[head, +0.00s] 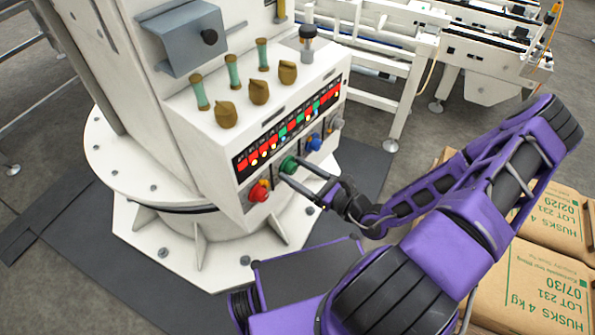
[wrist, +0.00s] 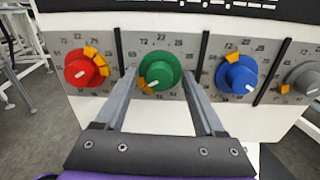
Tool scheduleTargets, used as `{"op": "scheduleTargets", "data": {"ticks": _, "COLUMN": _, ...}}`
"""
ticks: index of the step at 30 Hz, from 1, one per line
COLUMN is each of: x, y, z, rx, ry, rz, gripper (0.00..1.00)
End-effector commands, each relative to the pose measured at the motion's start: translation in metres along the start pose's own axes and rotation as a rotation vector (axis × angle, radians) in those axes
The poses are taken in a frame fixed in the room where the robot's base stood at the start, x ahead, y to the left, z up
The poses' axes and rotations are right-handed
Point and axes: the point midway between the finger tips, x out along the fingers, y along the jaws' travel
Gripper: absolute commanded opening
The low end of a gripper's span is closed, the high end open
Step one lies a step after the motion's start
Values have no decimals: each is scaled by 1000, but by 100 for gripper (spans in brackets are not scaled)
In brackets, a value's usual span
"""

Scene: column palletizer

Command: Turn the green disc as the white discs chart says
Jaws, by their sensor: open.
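The green disc (head: 288,165) is a knob on the front of the white console, second from the left in a row. In the wrist view the green disc (wrist: 160,69) stands between the two fingers of my gripper (wrist: 160,76). I cannot make out a white discs chart.
A red knob (wrist: 83,70), a blue knob (wrist: 237,75) and a grey knob (wrist: 305,79) flank the green one, with black strips between. Above is a lit display panel (head: 270,136). Brown levers (head: 258,92) stand on top. Husk sacks (head: 530,285) lie at lower right.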

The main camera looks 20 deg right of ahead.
Motion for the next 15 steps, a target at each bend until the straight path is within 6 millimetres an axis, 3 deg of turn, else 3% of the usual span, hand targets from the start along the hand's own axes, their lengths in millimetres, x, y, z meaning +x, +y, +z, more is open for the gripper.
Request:
{"op": "scheduleTargets", "data": {"ticks": 6, "x": 0, "y": 0, "z": 0, "rx": 0, "ry": 0, "rz": 0, "gripper": 69}}
{"op": "scheduleTargets", "data": {"ticks": 15, "x": 0, "y": 0, "z": 0, "rx": 0, "ry": 0, "rz": 0, "gripper": 15}}
